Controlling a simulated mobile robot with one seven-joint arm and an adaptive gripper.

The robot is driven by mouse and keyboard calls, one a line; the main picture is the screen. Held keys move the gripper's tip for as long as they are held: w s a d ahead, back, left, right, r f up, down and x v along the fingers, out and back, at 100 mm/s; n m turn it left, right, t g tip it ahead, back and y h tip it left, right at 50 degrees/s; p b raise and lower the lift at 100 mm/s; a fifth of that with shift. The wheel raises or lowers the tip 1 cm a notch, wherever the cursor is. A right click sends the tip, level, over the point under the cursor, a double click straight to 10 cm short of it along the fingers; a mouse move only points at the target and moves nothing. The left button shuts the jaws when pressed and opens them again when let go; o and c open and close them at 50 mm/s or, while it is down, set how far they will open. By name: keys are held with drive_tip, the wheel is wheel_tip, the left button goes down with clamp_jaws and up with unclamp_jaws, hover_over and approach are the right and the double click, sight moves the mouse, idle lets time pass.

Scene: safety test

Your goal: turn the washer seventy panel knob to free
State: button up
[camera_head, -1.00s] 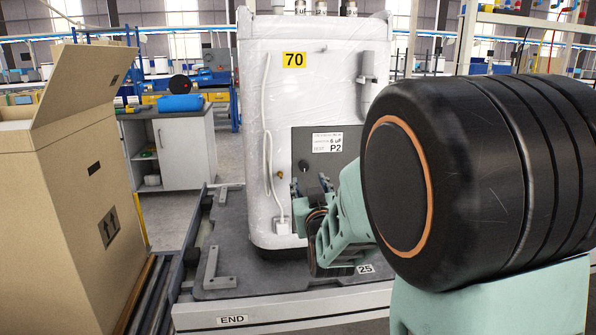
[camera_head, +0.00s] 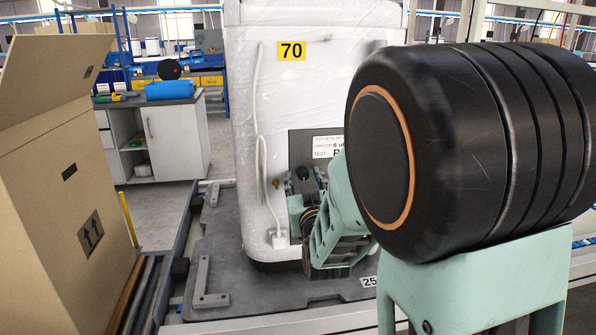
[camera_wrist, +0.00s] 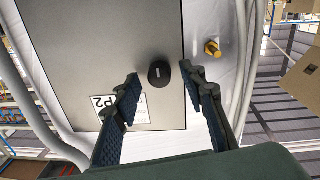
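In the wrist view, the small black round knob (camera_wrist: 159,82) sits on the grey panel (camera_wrist: 90,45), with a short pale mark running roughly up and down the picture. My gripper (camera_wrist: 159,72) is open, with one finger on each side of the knob and visible gaps between. In the head view my gripper (camera_head: 310,190) is at the panel; contact with the knob cannot be told there.
A brass fitting (camera_wrist: 212,47) sticks out beside the panel, close to the right finger. A pale hose (camera_head: 257,120) runs down the washer. The washer stands on a dark pallet (camera_head: 225,255). A large open cardboard box (camera_head: 60,210) is at the left.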

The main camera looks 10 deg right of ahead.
drive_tip(key=shift+w, duration=0.2)
clamp_jaws()
idle(0.3)
